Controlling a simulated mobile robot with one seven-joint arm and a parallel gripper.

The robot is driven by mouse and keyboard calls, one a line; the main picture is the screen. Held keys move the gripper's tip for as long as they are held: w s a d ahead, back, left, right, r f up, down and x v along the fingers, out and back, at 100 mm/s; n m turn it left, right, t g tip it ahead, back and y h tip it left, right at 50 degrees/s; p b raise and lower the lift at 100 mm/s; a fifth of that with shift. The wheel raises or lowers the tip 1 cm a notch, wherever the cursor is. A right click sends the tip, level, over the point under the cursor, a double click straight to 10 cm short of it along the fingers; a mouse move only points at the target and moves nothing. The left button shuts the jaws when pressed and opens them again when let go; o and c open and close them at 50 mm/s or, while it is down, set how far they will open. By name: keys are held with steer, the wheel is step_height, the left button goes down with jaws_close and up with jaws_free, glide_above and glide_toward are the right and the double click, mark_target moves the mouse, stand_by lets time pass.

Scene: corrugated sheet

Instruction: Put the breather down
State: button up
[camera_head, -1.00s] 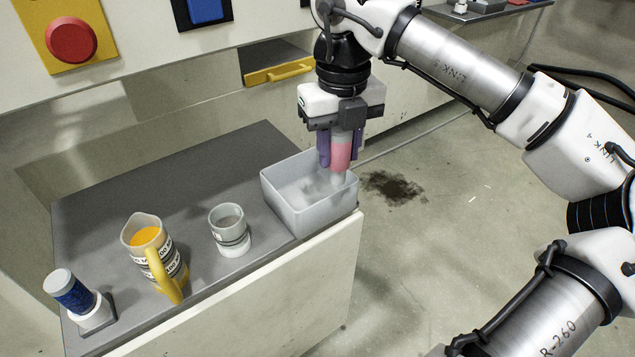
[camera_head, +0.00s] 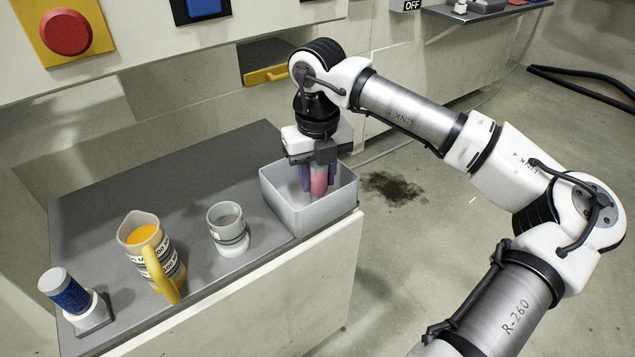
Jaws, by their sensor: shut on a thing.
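My gripper (camera_head: 316,183) is shut on a pink and grey cylinder, which I take to be the breather (camera_head: 319,181). It holds the breather upright inside the open grey bin (camera_head: 325,217), with the lower end below the rim level. I cannot tell whether the breather touches the bin floor. The purple fingers cover its sides, and its top is hidden under the gripper body. The bin stands at the right end of the grey bench top (camera_head: 187,200).
On the bench left of the bin stand a clear cup with a white base (camera_head: 229,230), a jug of orange liquid with a yellow handle (camera_head: 152,255) and a blue and white cylinder in a holder (camera_head: 70,299). The back of the bench top is clear.

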steer(key=shift+f, duration=0.95)
steer(key=shift+f, duration=0.1)
steer(key=shift+f+b, duration=0.15)
steer(key=shift+b, duration=0.15)
steer(key=o, duration=1)
steer(key=shift+r, duration=0.2)
step_height(320, 180, up, 12)
steer(key=shift+r+p, duration=0.1)
steer(key=shift+p, duration=0.9)
